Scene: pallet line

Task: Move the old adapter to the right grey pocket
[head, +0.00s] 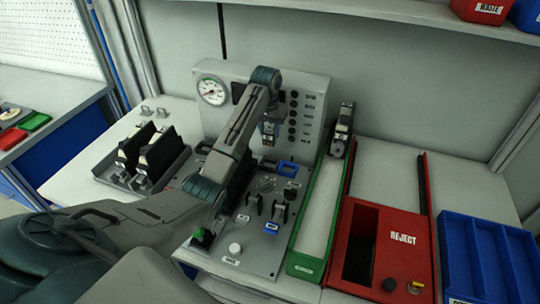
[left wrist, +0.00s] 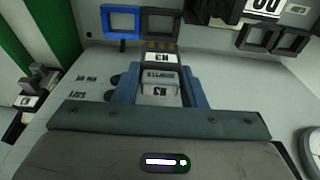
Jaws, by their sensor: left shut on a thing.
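My left gripper (head: 269,127) is shut on the adapter (head: 268,140), a small grey block with a lettered label, and holds it above the panel's back part. In the left wrist view the adapter (left wrist: 159,88) sits between the gripper's two blue fingers (left wrist: 160,88), with gold contacts at its far end. A blue-framed pocket (left wrist: 122,21) and a grey pocket (left wrist: 143,23) lie side by side beyond it. Two more dark grey pockets (left wrist: 272,39) lie further right there. The blue pocket also shows in the head view (head: 288,168). My right gripper is not in view.
An upright box with a gauge (head: 212,91) stands close behind the gripper. A green channel (head: 308,240) and a red reject box (head: 400,262) are to the right, then a blue bin (head: 485,262). A dark tray (head: 117,181) with black modules is left.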

